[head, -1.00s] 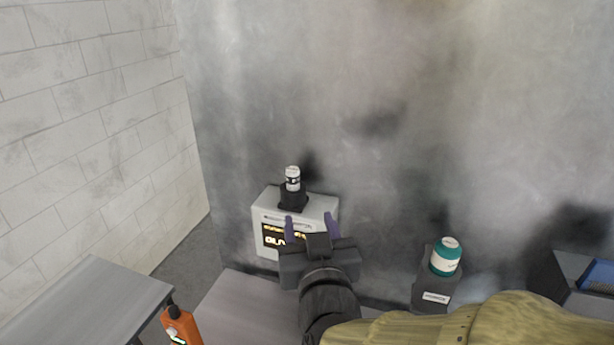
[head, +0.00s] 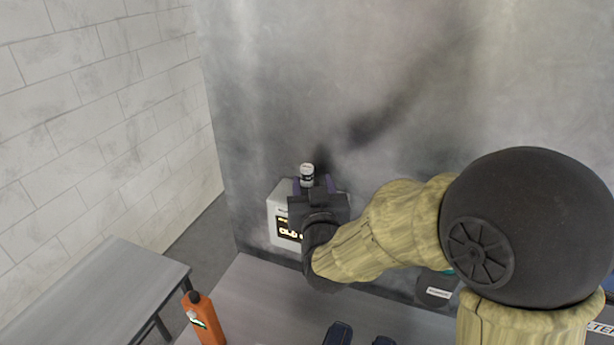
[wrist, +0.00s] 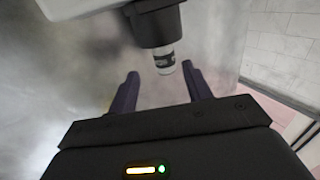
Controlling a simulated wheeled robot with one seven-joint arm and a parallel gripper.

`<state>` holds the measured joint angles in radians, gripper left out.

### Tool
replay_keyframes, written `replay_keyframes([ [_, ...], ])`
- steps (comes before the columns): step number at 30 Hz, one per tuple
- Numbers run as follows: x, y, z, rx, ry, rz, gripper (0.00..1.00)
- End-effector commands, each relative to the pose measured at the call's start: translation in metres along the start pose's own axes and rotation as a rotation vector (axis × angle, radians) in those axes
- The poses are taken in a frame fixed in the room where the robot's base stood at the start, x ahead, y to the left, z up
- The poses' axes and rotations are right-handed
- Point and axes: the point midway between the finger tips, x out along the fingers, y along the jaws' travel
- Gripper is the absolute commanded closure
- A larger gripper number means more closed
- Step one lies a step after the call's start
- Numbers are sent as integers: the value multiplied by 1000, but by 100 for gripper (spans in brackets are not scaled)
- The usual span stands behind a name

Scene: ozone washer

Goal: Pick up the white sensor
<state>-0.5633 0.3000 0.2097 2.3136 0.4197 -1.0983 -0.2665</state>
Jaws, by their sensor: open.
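The white sensor (head: 307,172) is a small white cylinder with a dark band, standing upright in a black holder on top of a light grey box. In the wrist view the sensor (wrist: 165,61) appears upside down, with the black holder (wrist: 157,22) above it. My gripper (head: 313,184) is open at the box top, with its purple fingers near the sensor. In the wrist view my gripper (wrist: 160,77) has the sensor's end near the gap between its fingertips. I see no contact. The holder is mostly hidden behind my gripper in the head view.
The grey box (head: 281,212) with a lit display stands against the grey wall. An orange bottle (head: 204,318) stands at the front left, near a grey table (head: 110,285). My arm covers most of the right side, including nearly all of a teal-topped container.

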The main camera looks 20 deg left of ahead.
Motion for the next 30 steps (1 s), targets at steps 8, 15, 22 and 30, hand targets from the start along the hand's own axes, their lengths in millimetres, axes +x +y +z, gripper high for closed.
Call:
replay_keyframes([
  [8,0,0,0,0,0,0,50],
  [15,16,-5,-3,0,-3,-1,50],
  [22,44,-8,-4,0,-2,1,50],
  [30,52,-8,-1,0,0,-1,50],
])
